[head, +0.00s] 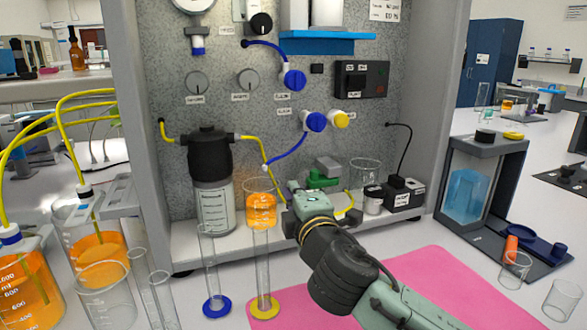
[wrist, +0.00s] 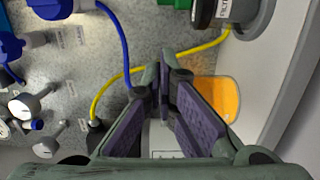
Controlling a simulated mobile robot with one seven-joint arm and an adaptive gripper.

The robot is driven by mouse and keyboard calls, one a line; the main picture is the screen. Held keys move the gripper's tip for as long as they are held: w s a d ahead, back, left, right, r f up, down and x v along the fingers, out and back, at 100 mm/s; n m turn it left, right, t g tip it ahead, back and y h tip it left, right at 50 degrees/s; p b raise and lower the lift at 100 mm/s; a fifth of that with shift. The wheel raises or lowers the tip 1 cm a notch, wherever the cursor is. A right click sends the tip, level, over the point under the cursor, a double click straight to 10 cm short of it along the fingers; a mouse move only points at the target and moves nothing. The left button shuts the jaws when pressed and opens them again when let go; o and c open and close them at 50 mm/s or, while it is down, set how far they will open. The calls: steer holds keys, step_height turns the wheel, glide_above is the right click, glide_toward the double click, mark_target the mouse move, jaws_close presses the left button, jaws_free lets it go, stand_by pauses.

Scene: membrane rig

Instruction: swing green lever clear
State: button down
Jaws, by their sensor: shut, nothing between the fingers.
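A green part with a grey block on top, possibly the green lever (head: 323,180), sits low at the rig's back panel in the head view. Which piece of it swings cannot be told. A sliver of green (wrist: 176,4) shows at the top edge of the wrist view, beyond my fingertips. My gripper (head: 293,190) is in front of the panel, just left of and below the green part, near the orange-filled cylinder. In the wrist view my gripper (wrist: 163,80) is shut and empty, its purple-padded fingers brought together at the tips. Contact with the green part is not visible.
The tall cylinder with orange liquid (head: 261,210) stands close left of my gripper; the orange also shows in the wrist view (wrist: 217,97). A black-capped bottle (head: 211,180), yellow tubing (wrist: 112,82) and blue tubing (wrist: 122,40) are near. A pink mat (head: 440,285) lies in front.

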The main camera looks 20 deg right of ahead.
mark_target(283, 165)
steer(key=w+p, duration=0.1)
steer(key=w, duration=0.2)
steer(key=w+p, duration=0.1)
steer(key=w, duration=0.2)
steer(key=w+p, duration=0.1)
steer(key=w, duration=0.2)
steer(key=shift+d+r, duration=0.25)
steer(key=shift+d, duration=0.1)
steer(key=shift+w+d, duration=0.25)
steer(key=shift+s+d+p, duration=0.8)
steer(key=shift+s+d, duration=0.25)
steer(key=shift+s, duration=0.05)
steer(key=shift+s+d+f, duration=0.15)
steer(key=shift+s+d, duration=0.05)
